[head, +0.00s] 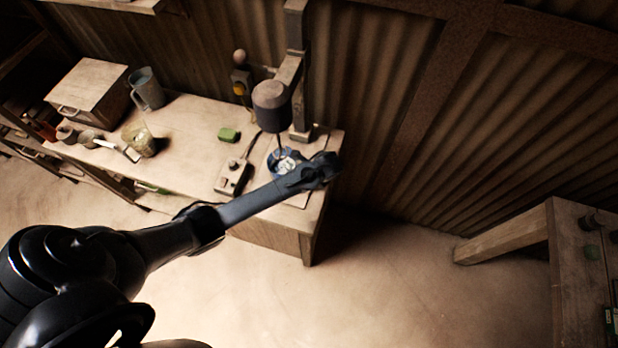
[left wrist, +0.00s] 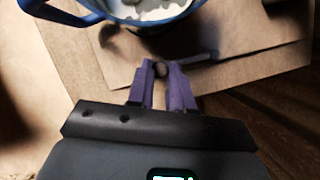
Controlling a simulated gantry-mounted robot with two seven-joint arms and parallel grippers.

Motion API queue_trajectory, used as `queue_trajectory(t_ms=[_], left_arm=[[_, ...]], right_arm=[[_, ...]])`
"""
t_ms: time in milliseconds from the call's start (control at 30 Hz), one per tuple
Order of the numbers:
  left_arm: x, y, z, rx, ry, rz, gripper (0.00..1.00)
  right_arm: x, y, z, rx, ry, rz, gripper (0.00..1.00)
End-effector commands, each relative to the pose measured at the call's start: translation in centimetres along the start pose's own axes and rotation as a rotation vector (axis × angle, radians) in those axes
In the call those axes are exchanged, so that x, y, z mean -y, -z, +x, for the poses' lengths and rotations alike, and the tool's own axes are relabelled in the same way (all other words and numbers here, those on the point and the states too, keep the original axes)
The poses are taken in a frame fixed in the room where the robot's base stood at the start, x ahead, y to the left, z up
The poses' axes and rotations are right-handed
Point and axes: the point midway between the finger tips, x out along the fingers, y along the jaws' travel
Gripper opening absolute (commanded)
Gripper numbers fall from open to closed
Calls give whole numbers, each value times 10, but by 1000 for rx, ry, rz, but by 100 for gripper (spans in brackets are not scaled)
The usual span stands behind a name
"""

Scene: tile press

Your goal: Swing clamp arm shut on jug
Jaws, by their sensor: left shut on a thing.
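The blue jug (head: 272,163) with whitish contents stands on the workbench under the stirrer head, partly hidden by my left arm. In the left wrist view the jug's blue rim (left wrist: 150,24) and handle are at the top, just beyond my fingers. My left gripper (head: 318,168) is at the bench's right end, beside the jug. In the left wrist view its purple fingers (left wrist: 161,72) are shut on a small dark round end, apparently of the clamp arm. The clamp arm (left wrist: 195,59) shows as a dark bar running right, beside the jug. My right gripper is not seen.
The stirrer head (head: 271,98) hangs over the jug from a post. A control box (head: 232,177) and green block (head: 228,134) lie left of it. A grey jug (head: 147,90), glass jar (head: 140,139) and wooden box (head: 88,86) stand further left. A corrugated wall is behind.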

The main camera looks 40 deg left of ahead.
Motion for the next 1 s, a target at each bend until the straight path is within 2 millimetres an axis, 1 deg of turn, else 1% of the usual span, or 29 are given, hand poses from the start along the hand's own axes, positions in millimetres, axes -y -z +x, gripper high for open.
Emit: queue_trajectory(t_ms=[33,200,367,600,633,767,800,1000], left_arm=[[-2,-6,-4,2,9,29,0],[-6,-14,0,3,54,136,0],[-7,-14,5,-1,74,184,0],[-7,-14,6,-1,75,183,0],[-7,-14,6,-1,75,183,23],[-7,-14,6,-1,75,183,43],[-7,-14,6,-1,75,183,46],[-7,-14,6,-1,75,183,46]], right_arm=[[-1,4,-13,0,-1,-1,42],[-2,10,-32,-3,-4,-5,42],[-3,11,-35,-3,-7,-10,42],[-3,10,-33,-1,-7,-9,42],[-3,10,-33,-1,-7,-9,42],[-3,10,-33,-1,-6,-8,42],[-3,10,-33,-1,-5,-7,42],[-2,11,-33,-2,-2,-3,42]])
